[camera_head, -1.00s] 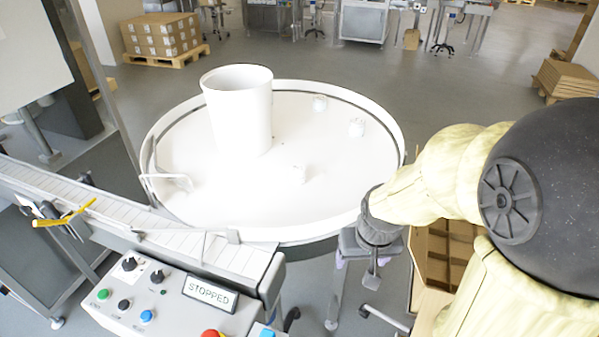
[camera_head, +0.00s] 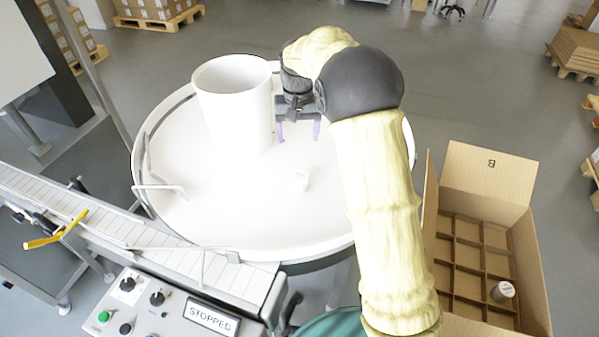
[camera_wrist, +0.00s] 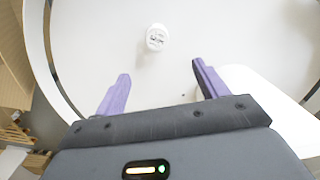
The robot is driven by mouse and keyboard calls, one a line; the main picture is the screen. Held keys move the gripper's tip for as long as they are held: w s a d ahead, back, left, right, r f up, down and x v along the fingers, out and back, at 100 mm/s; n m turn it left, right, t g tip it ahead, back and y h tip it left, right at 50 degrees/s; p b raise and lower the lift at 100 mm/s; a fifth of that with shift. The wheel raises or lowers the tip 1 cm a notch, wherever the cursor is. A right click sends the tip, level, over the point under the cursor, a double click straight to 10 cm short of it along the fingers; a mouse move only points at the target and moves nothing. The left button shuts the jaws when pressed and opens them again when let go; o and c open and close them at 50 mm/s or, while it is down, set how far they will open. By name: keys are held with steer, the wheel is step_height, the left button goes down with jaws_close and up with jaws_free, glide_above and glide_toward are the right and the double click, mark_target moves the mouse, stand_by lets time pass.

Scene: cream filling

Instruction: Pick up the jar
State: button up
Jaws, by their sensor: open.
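A small white jar (camera_head: 301,181) stands on the round white turntable (camera_head: 215,225). In the wrist view the jar (camera_wrist: 156,38) shows beyond the fingertips, roughly centred between them. My gripper (camera_head: 298,135) is open, with two purple fingers pointing down over the turntable, behind the jar in the head view. In the wrist view nothing lies between the fingers of my gripper (camera_wrist: 160,72). The jar is apart from them. My arm covers the right part of the turntable, where other jars may be hidden.
A tall white cylinder (camera_head: 235,110) stands close left of my gripper. The turntable has a raised rim. An open carton (camera_head: 490,185) with dividers stands at right, a jar (camera_head: 503,291) in one compartment. A conveyor (camera_head: 110,220) and a control panel reading STOPPED (camera_head: 211,319) are in front.

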steer(key=shift+s+d, duration=0.1)
steer(key=shift+s, duration=0.15)
steer(key=p, duration=0.3)
glide_toward(301, 176)
steer(key=f, duration=0.5)
steer(key=shift+w+a+f, duration=0.1)
steer(key=shift+a+f, duration=0.05)
steer(key=shift+a, duration=0.05)
steer(key=shift+w+f, duration=0.15)
steer(key=shift+f, duration=0.35)
steer(key=shift+s+a, duration=0.15)
steer(key=shift+s, duration=0.05)
steer(key=shift+d+f+p, duration=0.15)
steer(key=shift+f+p, duration=0.35)
steer(key=shift+f, duration=0.8)
steer(key=shift+d+f+p, duration=0.15)
steer(key=shift+f+p, duration=0.35)
steer(key=shift+f, duration=0.8)
